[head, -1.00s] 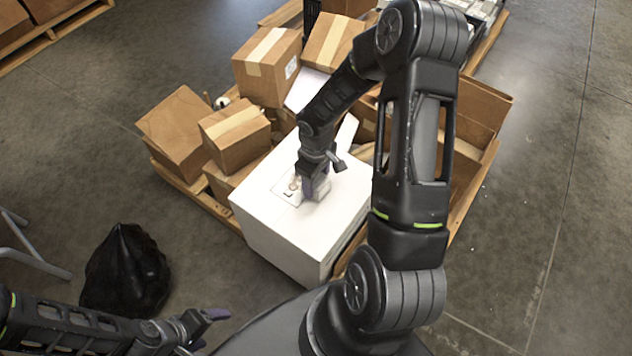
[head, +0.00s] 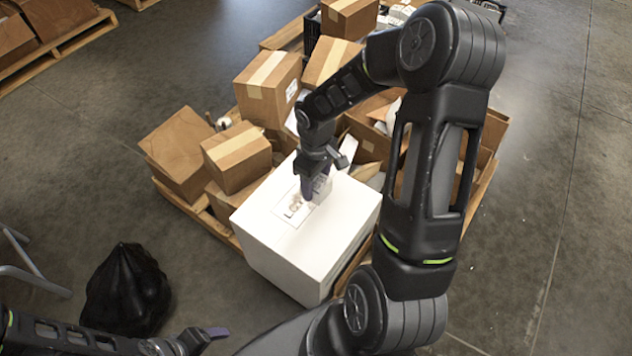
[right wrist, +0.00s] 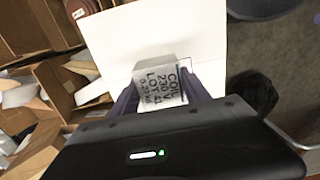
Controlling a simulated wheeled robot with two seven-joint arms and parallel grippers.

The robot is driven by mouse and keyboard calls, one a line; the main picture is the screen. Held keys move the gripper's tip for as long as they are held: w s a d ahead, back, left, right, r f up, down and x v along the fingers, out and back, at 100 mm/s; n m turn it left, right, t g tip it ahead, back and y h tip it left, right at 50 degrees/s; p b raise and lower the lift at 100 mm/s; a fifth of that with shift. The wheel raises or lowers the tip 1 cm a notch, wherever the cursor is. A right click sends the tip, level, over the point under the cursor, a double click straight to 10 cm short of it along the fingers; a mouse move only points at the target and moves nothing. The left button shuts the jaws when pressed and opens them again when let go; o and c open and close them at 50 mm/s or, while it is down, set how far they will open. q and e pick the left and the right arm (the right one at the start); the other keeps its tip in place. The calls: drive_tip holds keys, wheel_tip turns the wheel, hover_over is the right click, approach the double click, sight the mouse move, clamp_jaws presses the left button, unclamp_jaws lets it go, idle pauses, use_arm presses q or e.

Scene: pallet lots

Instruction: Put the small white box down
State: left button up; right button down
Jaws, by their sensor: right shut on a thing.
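My right gripper (head: 318,186) is shut on the small white box (right wrist: 162,84), whose printed side reads COIL, 230 V and LOT in the right wrist view. In the head view the small box (head: 325,187) is partly hidden by the fingers. It is over the top of a large white carton (head: 345,215), beside the printed label there. I cannot tell whether it touches the carton's top. My left gripper (head: 207,338) is low at the bottom edge, away from the boxes; its fingers show too little to judge.
Brown cartons (head: 237,157) crowd the pallet (head: 205,215) behind and left of the large carton. Open cartons (right wrist: 50,85) show in the right wrist view. A black bag (head: 127,290) lies on the floor at left. The floor at right is clear.

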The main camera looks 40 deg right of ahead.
drive_tip(key=shift+w+a+r+p, duration=0.2)
drive_tip(key=shift+a+r+p, duration=0.05)
drive_tip(key=shift+r+p, duration=0.05)
use_arm(q)
wheel_tip(320, 180, up, 11)
drive_tip(key=p, duration=1)
drive_tip(key=shift+f, duration=0.35)
drive_tip(key=shift+c, duration=0.2)
use_arm(e)
drive_tip(key=w+a+r+m, duration=0.1)
drive_tip(key=w+a+r, duration=0.2)
drive_tip(key=a, duration=0.4)
drive_tip(key=w+a+r+m, duration=0.2)
drive_tip(key=w+a+r, duration=0.2)
drive_tip(key=a, duration=0.3)
drive_tip(key=shift+a+r, duration=0.25)
drive_tip(key=shift+r, duration=0.2)
